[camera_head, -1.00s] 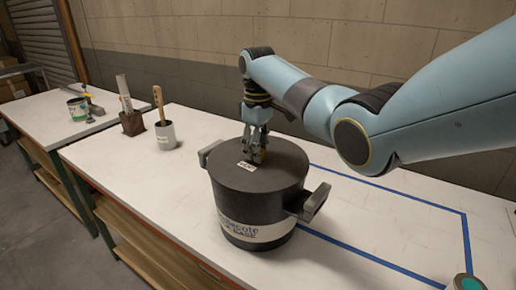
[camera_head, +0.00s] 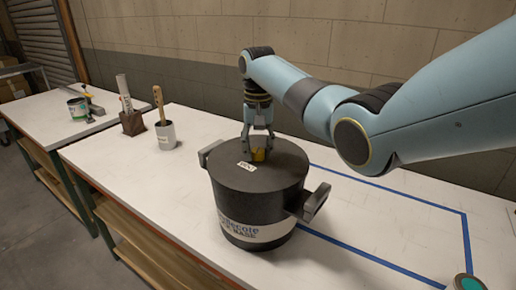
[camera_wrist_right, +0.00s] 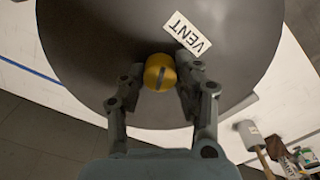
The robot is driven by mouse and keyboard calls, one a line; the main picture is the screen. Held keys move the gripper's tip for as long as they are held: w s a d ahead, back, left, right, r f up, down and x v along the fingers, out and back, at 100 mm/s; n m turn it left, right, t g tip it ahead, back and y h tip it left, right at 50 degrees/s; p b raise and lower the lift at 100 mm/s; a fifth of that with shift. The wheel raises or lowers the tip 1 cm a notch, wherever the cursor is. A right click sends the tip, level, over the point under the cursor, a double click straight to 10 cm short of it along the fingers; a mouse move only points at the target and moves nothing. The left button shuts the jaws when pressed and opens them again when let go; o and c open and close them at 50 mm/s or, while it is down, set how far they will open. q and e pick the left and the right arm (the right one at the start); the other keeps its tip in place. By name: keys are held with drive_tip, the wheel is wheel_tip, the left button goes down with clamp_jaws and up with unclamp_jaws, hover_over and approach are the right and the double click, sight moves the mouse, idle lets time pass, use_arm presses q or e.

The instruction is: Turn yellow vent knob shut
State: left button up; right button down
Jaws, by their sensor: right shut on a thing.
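The yellow vent knob (camera_head: 259,155) sits on the dark lid of a large black pot (camera_head: 240,205) with two side handles. The wrist view shows the round knob (camera_wrist_right: 159,72) with a dark stripe across it, next to a white "VENT" label (camera_wrist_right: 188,33). My right gripper (camera_head: 258,153) points down at the lid from above. Its two fingers (camera_wrist_right: 158,85) are shut on the knob, one on each side. My left gripper is not in view.
A grey cup (camera_head: 166,136) with a brush and a dark brown holder (camera_head: 132,123) stand left of the pot on the white bench. Blue tape (camera_head: 400,192) outlines a clear area at right. A can with a teal top (camera_head: 467,283) stands at the lower right.

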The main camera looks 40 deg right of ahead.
sight(258, 150)
drive_tip(key=m, duration=0.5)
idle(0.6)
drive_tip(key=c, duration=0.9)
unclamp_jaws()
drive_tip(key=shift+c, duration=0.2)
drive_tip(key=shift+r, duration=0.1)
wheel_tip(258, 150, up, 12)
drive_tip(key=shift+w, duration=0.1)
